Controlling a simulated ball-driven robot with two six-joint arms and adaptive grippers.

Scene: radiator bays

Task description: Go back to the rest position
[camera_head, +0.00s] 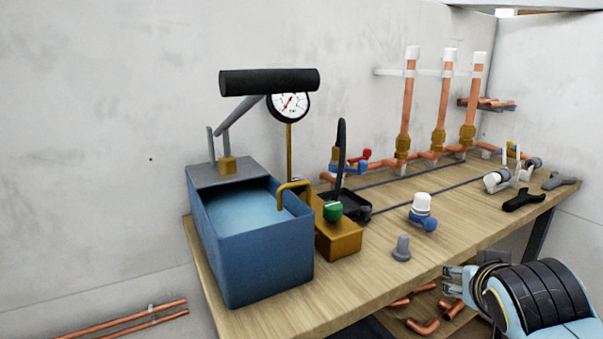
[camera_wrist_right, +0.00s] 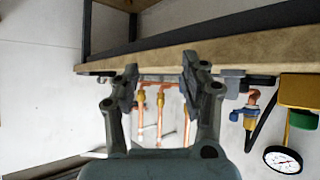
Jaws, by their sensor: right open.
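My right gripper (camera_head: 460,283) is at the lower right of the head view, in front of the wooden workbench's (camera_head: 290,318) front edge. In the right wrist view the right gripper (camera_wrist_right: 158,85) has its two fingers well apart with nothing between them. The bench edge (camera_wrist_right: 215,55) runs across that view just beyond the fingertips. My left gripper does not show in either view.
A blue water tank (camera_head: 255,262) with a black-handled pump lever (camera_head: 268,82) and pressure gauge (camera_head: 289,105) stands on the bench. Copper fittings (camera_head: 424,326) sit below.

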